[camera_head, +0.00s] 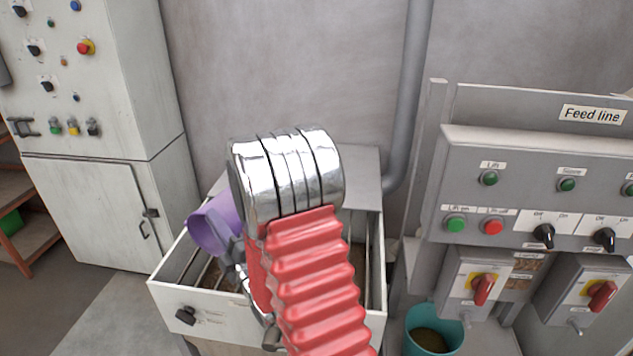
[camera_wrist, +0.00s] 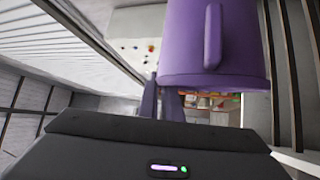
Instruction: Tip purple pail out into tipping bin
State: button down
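The purple pail (camera_head: 212,226) is tilted on its side above the left part of an open white bin (camera_head: 222,306), which I take as the tipping bin. The pail fills the upper middle of the wrist view (camera_wrist: 180,50), with its purple handle facing the camera. My gripper (camera_head: 238,252) is at the pail's right side in the head view, partly hidden by my arm. In the wrist view its fingers (camera_wrist: 165,103) are close together at the pail's lower left edge and appear shut on it. The pail's inside is not clearly visible.
Bars cross the bin, and brownish material shows between them. A teal bucket (camera_head: 433,332) with dark contents stands right of the bin. The feed line panel (camera_head: 540,190) with switches is at right, a white cabinet (camera_head: 90,130) at left. A grey pipe (camera_head: 407,100) runs behind.

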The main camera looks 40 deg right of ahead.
jog(key=s+d+r+m+g+h, duration=0.1)
jog(key=s+d+m+h, duration=0.1)
jog(key=d, duration=0.6)
jog(key=s+d+r+m+g+h, duration=0.1)
jog(key=s+d+m, duration=0.3)
jog(key=d, duration=0.5)
jog(key=s+d+r+m+g+h, duration=0.2)
jog(key=d+m+g, duration=0.1)
jog(key=d, duration=0.6)
jog(key=shift+s+r+m+h, duration=0.3)
jog(key=shift+s+m, duration=0.1)
jog(key=shift+m, duration=0.5)
jog(key=shift+d, duration=0.15)
jog(key=w+d+f+m+g+y, duration=0.1)
jog(key=d+m+y, duration=0.1)
jog(key=d, duration=0.3)
jog(key=d+f+m+g+y, duration=0.1)
jog(key=d+m+g, duration=0.1)
jog(key=d+m, duration=0.2)
jog(key=shift+w+d+f+g+y, duration=0.3)
jog(key=shift+w+d+f+y, duration=0.1)
jog(key=shift+d, duration=0.7)
